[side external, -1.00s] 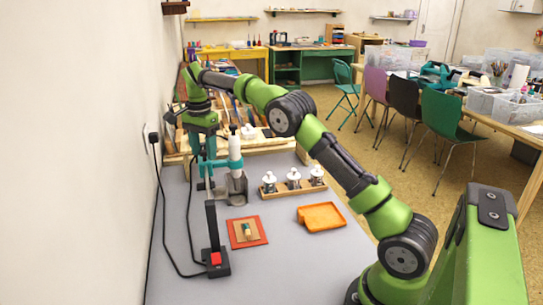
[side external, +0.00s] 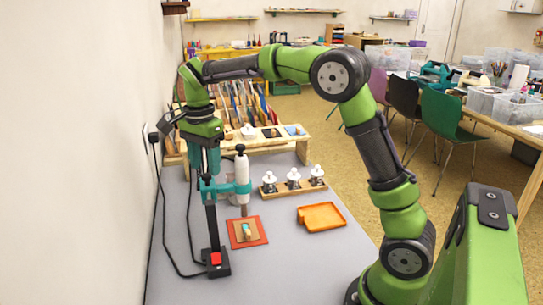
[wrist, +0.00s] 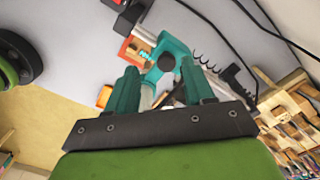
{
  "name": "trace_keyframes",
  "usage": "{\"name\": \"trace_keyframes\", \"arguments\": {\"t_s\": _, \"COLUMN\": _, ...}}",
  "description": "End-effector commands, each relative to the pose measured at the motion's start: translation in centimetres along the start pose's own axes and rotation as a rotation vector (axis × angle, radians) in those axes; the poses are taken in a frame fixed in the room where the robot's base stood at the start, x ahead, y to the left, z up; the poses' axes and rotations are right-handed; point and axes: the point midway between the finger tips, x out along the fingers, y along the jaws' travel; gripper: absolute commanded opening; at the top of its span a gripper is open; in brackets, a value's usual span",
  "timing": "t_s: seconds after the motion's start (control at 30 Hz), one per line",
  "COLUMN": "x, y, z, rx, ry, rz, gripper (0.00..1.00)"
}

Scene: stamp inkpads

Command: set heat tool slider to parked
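The heat tool (side external: 242,172) is a white barrel with a teal collar, dark top knob and brownish nozzle pointing down near the red mat (side external: 262,238). A small stamp (side external: 246,231) lies on the mat. The slider's setting is too small to tell.
White-knobbed stampers stand in a wooden rack (side external: 294,187) to the right, with an orange tray (side external: 321,216) in front. A wooden organizer (side external: 265,143) stands behind. Black cables (side external: 191,240) run along the left wall. The grey front tabletop is clear.

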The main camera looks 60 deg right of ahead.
Motion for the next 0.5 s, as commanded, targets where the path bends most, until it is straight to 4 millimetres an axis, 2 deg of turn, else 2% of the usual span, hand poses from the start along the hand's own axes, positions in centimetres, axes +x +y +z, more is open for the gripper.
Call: {"name": "trace_keyframes", "arguments": {"t_s": 0.5, "x": -10.1, "y": -0.2, "z": -0.1, "rx": -0.001, "ry": 0.002, "rz": -0.004, "gripper": 0.53}}
